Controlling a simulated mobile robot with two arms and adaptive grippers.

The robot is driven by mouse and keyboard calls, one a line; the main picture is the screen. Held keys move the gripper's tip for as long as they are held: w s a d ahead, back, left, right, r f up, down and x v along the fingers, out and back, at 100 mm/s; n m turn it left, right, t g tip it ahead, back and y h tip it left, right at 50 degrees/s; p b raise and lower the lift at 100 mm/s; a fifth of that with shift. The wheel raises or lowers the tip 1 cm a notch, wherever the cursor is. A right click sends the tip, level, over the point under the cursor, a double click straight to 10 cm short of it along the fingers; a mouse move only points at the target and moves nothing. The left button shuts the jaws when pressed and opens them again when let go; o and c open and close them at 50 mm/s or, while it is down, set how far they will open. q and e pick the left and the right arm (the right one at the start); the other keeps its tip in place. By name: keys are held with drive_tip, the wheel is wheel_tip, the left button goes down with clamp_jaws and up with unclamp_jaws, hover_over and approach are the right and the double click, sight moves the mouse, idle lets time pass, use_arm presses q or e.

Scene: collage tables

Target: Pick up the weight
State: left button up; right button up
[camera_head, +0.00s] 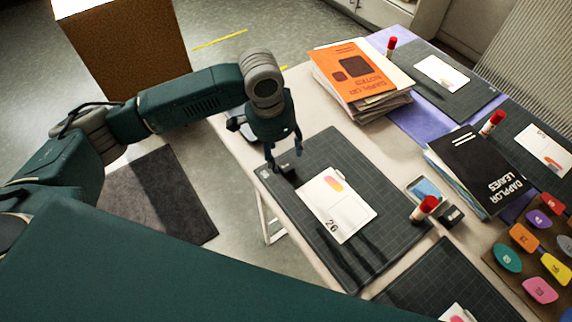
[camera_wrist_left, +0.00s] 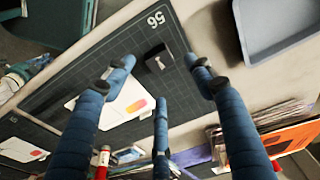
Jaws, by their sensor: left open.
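The weight looks like a small black block (camera_wrist_left: 158,59) with a pale mark on top. It lies on the dark gridded cutting mat (camera_wrist_left: 60,95), near the mat's corner number. In the head view the block (camera_head: 287,169) is small and partly hidden below my left gripper (camera_head: 284,157). My left gripper is open and empty, pointing down over that mat corner. In the left wrist view its spread fingers (camera_wrist_left: 160,80) frame the block, apart from it. My right gripper is not in view.
A white card (camera_head: 337,206) lies on the same mat. A red-capped glue stick (camera_head: 424,208), a phone (camera_head: 425,189) and another small black block (camera_head: 451,215) are to the right. An orange-topped stack (camera_head: 355,72) stands behind. A grey tray (camera_wrist_left: 275,25) is beside the mat.

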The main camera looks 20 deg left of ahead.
sight(285, 165)
use_arm(q)
drive_tip(key=shift+f, duration=0.45)
drive_tip(key=shift+w+f, duration=0.15)
drive_tip(key=shift+f, duration=0.15)
drive_tip(key=f, duration=0.3)
drive_tip(key=f+p, duration=0.1)
drive_tip(key=shift+w+d+f, duration=0.2)
drive_tip(key=shift+d, duration=0.1)
drive_tip(key=shift+f, duration=0.15)
drive_tip(key=shift+w, duration=0.1)
clamp_jaws()
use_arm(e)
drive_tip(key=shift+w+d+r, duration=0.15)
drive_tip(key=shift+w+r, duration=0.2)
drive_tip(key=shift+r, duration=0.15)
use_arm(q)
wheel_tip(285, 165, up, 20)
drive_tip(key=b, duration=0.1)
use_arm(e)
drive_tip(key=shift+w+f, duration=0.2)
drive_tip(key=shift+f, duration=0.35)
use_arm(q)
drive_tip(key=shift+a, duration=0.1)
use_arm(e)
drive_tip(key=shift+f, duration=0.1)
